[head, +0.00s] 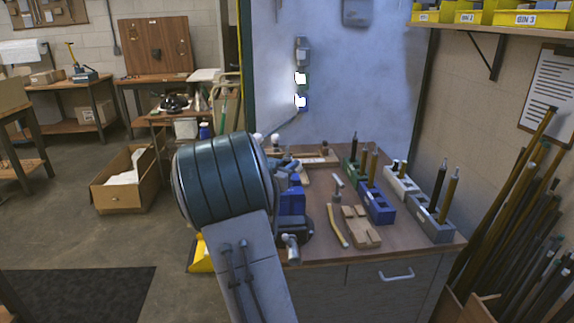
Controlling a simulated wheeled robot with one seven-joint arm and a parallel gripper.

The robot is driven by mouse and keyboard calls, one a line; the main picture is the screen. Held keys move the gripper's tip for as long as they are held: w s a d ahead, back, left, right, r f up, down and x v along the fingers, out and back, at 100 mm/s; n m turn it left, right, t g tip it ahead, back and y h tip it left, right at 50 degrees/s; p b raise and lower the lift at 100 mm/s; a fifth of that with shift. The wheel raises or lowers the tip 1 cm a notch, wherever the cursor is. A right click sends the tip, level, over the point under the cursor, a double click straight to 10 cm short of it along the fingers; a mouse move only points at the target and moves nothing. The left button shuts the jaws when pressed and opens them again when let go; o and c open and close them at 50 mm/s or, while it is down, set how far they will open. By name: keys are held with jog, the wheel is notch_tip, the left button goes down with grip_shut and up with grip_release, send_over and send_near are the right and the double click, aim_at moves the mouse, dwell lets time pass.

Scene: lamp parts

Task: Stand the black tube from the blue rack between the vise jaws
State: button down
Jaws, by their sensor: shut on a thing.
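The blue rack (377,208) stands on the workbench with a brass-coloured tube (372,166) upright in it. I see no black tube in this rack. The blue vise (292,201) is at the bench's left side, partly covered by my arm. Grey-blue parts show at its top, but I cannot make out the gap between its jaws. My large teal arm joint and grey link fill the lower middle of the view. My gripper is hidden behind them, so I cannot see what it holds.
Green (351,169), white (401,184) and grey (431,220) racks stand around the blue one; the grey one holds a black tube (440,179) and a brass one. A wooden block (361,228) and a yellow-handled tool (337,226) lie between vise and racks.

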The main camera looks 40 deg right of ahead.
jog(key=shift+f, duration=0.1)
jog(key=c, duration=1.2)
grip_release()
jog(key=shift+o, duration=0.2)
jog(key=b+v, duration=0.1)
jog(key=v, duration=1.3)
